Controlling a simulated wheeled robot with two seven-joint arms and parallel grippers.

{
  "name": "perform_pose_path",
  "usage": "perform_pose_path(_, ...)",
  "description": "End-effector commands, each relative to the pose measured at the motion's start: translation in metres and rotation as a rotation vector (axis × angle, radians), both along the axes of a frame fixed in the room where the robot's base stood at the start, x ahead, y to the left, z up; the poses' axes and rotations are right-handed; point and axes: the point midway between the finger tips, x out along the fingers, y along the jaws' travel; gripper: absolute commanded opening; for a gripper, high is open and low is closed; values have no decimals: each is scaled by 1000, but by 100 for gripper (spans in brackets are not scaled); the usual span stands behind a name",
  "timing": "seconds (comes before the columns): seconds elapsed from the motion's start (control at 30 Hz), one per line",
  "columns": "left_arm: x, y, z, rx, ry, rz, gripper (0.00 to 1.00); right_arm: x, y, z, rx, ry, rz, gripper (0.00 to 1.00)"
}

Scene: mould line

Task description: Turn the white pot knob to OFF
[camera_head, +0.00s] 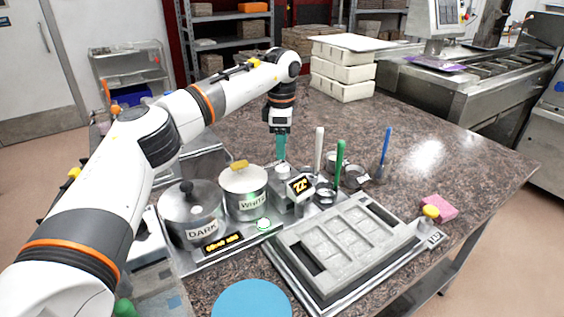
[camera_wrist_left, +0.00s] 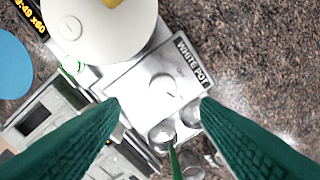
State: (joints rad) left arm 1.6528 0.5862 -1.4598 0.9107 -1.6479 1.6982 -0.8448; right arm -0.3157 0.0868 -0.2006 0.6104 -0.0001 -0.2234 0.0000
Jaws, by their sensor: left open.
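The white pot knob (camera_wrist_left: 165,88) is a pale round dial on a light metal box marked WHITE POT (camera_wrist_left: 188,62). It also shows in the head view (camera_head: 283,171), beside the steel pot labelled WHITE (camera_head: 246,203). Its pointer setting is too small to read. My left gripper (camera_head: 281,158) points down above the box with green fingers. In the left wrist view the open fingertips (camera_wrist_left: 160,104) stand on either side of the knob, apart from it, with nothing between them.
A pot labelled DARK (camera_head: 193,226) stands left of the white pot. Upright tools with white, green (camera_head: 339,160) and blue handles stand close on the right. A grey mould (camera_head: 345,245) lies in front.

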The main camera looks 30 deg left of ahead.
Motion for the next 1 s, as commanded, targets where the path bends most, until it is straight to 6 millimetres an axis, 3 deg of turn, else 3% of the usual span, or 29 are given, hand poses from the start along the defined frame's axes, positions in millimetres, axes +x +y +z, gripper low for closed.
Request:
perform_pose_path(0.2, 1, 1, -43, 1, 4, 1, 57, 14, 1, 10, 3, -22, -1, 36)
perform_pose_path(0.4, 3, 2, -68, 0, 2, 1, 57, 28, 6, 15, 9, -44, -2, 36)
perform_pose_path(0.8, 4, 2, -76, -1, -1, 1, 57, 16, 11, 15, 15, -26, -5, 36)
perform_pose_path(1.0, 4, 2, -75, -1, 0, 1, 24, 16, 9, 15, 13, -26, -4, 36)
